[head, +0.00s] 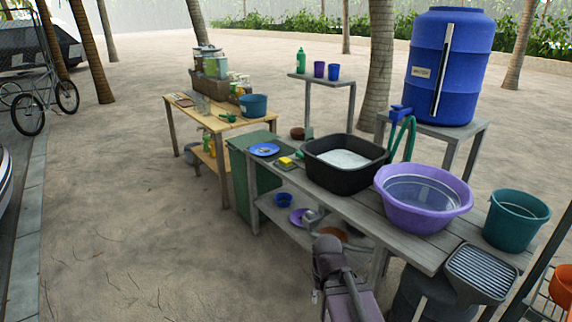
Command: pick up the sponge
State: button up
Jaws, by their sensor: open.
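A small yellow sponge (285,161) lies near the left end of the long grey wooden table. It sits between a blue plate (264,150) and the black basin (321,168). Nothing covers it from this view. Part of my arm shows at the bottom centre, in front of the table. I cannot make out my gripper's fingers.
A purple basin (398,217) and a teal bucket (516,225) stand to the right on the table. A blue barrel (447,85) stands behind. Bowls lie on the lower shelf. A wooden table (230,123) stands behind left. Sandy ground at left is clear.

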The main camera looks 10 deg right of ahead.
jog(key=shift+r, duration=0.1)
notch_tip(320, 180, up, 11)
jog(key=p, duration=1.1)
